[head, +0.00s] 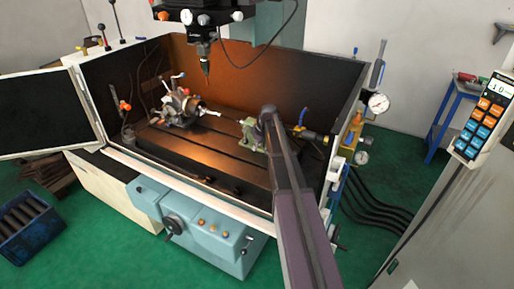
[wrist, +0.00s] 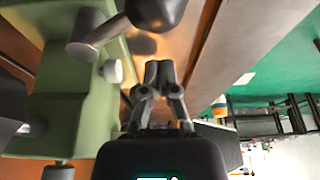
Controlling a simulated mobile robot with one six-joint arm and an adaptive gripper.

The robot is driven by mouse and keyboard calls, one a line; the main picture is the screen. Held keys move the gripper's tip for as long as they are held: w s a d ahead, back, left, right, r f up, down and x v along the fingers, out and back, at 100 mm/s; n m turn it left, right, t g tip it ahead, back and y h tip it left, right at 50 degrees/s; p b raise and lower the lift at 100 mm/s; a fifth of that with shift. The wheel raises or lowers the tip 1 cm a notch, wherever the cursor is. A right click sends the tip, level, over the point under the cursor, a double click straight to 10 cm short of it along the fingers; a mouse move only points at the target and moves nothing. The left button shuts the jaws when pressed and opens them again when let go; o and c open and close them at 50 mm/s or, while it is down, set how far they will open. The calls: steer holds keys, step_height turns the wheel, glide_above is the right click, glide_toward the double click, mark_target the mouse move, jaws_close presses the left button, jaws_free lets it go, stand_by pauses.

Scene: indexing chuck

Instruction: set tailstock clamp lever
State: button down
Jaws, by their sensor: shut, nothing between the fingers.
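The green tailstock (head: 249,133) stands on the slotted table in the head view, partly hidden by my arm. In the wrist view its green body (wrist: 60,100) fills the left side. A lever (wrist: 104,33) with a grey stem and a dark ball knob (wrist: 156,10) sticks out from it at the top, apparently the clamp lever. A small pale knob (wrist: 112,71) is below the stem. My gripper (wrist: 158,72) is shut and empty, its tips just below the ball knob in the picture; I cannot tell whether they touch. In the head view my arm hides the gripper.
The indexing chuck (head: 181,106) stands at the left of the slotted table (head: 200,140). A spindle head (head: 203,35) hangs above. The enclosure's back wall (head: 240,75) and right side wall close in around the tailstock. A gauge (head: 378,103) is outside at right.

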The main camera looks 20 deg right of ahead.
steer(key=shift+w+a+f+b, duration=0.15)
steer(key=shift+f+b, duration=0.15)
steer(key=shift+f, duration=0.3)
steer(key=shift+s+d+r+p, duration=0.25)
steer(key=shift+s+d, duration=0.3)
steer(key=shift+s, duration=0.1)
steer(key=shift+s+d+r+p, duration=0.2)
steer(key=shift+s+d+r, duration=0.05)
steer(key=shift+s+d, duration=0.6)
steer(key=shift+s, duration=0.1)
